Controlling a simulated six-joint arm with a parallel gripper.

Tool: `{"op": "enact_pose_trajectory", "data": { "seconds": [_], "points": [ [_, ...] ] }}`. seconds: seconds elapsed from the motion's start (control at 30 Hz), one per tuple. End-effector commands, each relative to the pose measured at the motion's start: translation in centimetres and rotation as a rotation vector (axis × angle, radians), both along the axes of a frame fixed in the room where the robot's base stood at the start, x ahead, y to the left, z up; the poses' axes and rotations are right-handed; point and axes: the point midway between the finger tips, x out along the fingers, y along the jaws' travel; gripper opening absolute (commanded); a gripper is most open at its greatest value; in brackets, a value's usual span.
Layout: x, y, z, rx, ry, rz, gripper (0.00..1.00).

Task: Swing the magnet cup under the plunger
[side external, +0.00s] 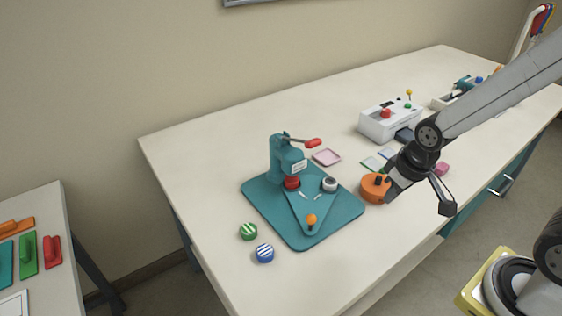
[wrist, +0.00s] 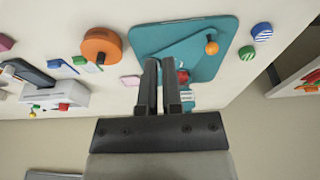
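The teal press (side external: 284,158) stands on a teal base (side external: 262,200) with a red-tipped lever. A red round part (side external: 292,183) sits beneath its head. A triangular swing plate with an orange ball knob (side external: 311,219) lies on the base. A pale ringed cup (side external: 330,184), apparently the magnet cup, sits at the plate's right corner, out to the side of the press head. The orange knob (wrist: 212,47) also shows in the wrist view. My gripper (wrist: 160,62) has its fingers close together with a thin gap and nothing visible between them. They hide part of the press in the wrist view.
An orange disc (side external: 376,188) with a black knob lies right of the press, close to my gripper in the side view. A pink tray (side external: 327,157) and a white machine (side external: 390,121) are behind. Green-striped (side external: 249,231) and blue-striped (side external: 265,253) round pieces lie at front left.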

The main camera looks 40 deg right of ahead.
Motion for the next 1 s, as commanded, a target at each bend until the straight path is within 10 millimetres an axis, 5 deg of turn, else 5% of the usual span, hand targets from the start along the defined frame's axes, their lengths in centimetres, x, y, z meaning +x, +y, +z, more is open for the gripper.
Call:
{"op": "enact_pose_trajectory", "data": {
  "seconds": [0.03,0.2,1.0],
  "points": [
    [0.0,0.0,0.0,0.001,0.0,-0.001,0.25],
    [0.6,0.3,-0.2,0.02,0.009,-0.022,0.71],
    [11.2,6.6,-4.7,0.399,0.138,-0.414,0.71]
  ]
}}
